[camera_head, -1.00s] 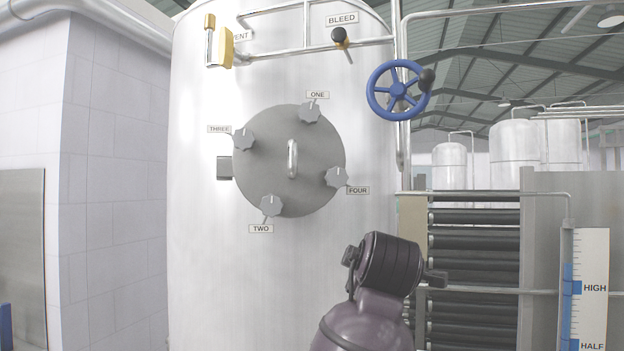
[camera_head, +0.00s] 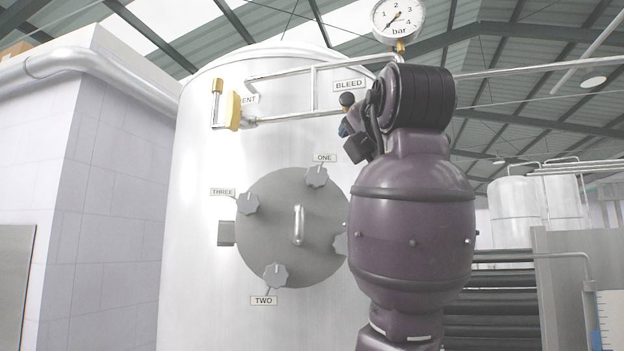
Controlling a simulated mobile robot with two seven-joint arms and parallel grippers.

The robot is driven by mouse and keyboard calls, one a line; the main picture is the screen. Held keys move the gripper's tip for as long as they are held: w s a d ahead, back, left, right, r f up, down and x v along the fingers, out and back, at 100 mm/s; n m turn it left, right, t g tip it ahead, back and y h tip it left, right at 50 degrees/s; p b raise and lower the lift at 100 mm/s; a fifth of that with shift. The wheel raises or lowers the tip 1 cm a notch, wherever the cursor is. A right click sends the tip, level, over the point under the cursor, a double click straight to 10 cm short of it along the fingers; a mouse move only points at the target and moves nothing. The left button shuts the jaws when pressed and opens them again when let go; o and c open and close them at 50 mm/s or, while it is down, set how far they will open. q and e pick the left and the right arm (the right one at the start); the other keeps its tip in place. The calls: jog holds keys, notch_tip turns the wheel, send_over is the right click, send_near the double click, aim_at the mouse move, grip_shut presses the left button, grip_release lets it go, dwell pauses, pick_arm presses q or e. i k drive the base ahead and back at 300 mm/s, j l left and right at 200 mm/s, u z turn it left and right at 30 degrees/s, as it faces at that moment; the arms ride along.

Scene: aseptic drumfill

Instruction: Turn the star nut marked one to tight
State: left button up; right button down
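The star nut marked one (camera_head: 316,176) is a grey lobed knob at the upper right of the round grey cover (camera_head: 265,245) on the steel tank. Its ONE label (camera_head: 324,158) is just above it. Nut three (camera_head: 247,203) is at the upper left and nut two (camera_head: 275,275) at the bottom. Nut four (camera_head: 341,245) is mostly hidden behind my purple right arm. The dark end of that arm (camera_head: 358,150) is in front of the tank, above and right of nut one in the picture. Its fingers cannot be made out. My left gripper is out of view.
A curved handle (camera_head: 298,225) stands out at the cover's middle. Above are a pipe (camera_head: 285,117), a yellow vent valve (camera_head: 233,110), the BLEED label (camera_head: 349,85) and a pressure gauge (camera_head: 397,18). My arm hides the tank's right side.

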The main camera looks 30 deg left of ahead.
aim_at(317, 177)
jog(key=i+j, duration=0.15)
jog(key=j, duration=0.25)
jog(key=i+j, duration=0.2)
jog(key=j, duration=0.15)
jog(key=i+j, duration=0.15)
jog(key=j, duration=0.25)
